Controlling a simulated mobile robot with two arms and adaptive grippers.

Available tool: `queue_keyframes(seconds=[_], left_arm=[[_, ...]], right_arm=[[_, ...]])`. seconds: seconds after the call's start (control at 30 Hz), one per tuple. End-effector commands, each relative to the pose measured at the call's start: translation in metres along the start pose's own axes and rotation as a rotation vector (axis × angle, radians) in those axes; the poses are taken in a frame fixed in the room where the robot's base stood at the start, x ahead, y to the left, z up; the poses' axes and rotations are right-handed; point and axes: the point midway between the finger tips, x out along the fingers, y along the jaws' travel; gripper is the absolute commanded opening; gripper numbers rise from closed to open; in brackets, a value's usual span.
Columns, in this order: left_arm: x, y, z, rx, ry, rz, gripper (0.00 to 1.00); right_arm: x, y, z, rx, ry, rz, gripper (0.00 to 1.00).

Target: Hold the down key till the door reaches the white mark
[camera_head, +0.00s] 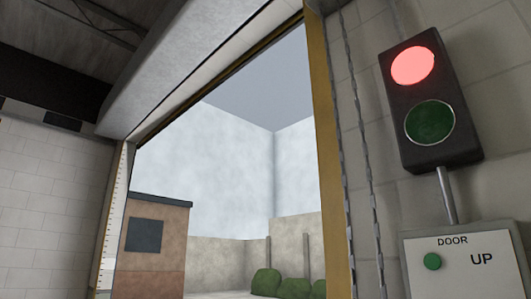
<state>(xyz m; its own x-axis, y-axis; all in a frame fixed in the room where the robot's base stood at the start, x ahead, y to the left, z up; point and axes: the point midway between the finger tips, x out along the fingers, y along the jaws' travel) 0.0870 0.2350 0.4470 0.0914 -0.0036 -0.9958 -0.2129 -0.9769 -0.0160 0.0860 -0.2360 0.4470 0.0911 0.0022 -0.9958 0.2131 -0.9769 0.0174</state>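The doorway is open, with daylight showing through it. A grey housing (190,70) runs along its top, and a thin dark and yellowish edge lies just under it; I cannot tell for certain if that is the door's lower edge. A white strip with tick marks (111,225) runs down the left jamb; I cannot single out the white mark on it. The door control panel (460,245) at the lower right reads "DOOR" and "UP", with a green button (432,261). The down key is not in view. Neither gripper is in view.
A signal box above the panel has its red lamp (413,66) lit and its green lamp (430,122) dark. Chains (368,150) hang beside the yellow right jamb (329,150). Outside are a brown hut (155,245), walls and green bushes (294,288).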

Motion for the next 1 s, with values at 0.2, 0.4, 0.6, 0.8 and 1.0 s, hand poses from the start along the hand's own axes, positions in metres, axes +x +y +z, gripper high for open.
queue_keyframes(seconds=[0.2, 0.4, 0.6, 0.8, 1.0], left_arm=[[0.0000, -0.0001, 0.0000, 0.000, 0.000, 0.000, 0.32], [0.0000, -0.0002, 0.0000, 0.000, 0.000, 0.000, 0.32], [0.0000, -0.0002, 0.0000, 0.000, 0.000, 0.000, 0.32], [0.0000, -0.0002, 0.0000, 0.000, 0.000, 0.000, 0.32], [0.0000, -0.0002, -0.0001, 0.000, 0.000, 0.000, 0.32]], right_arm=[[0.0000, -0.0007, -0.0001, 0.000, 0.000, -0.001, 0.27], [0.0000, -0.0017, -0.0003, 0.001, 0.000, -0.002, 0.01], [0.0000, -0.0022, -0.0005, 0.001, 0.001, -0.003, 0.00], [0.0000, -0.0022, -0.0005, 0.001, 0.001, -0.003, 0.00], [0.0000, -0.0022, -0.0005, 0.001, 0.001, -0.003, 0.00]])
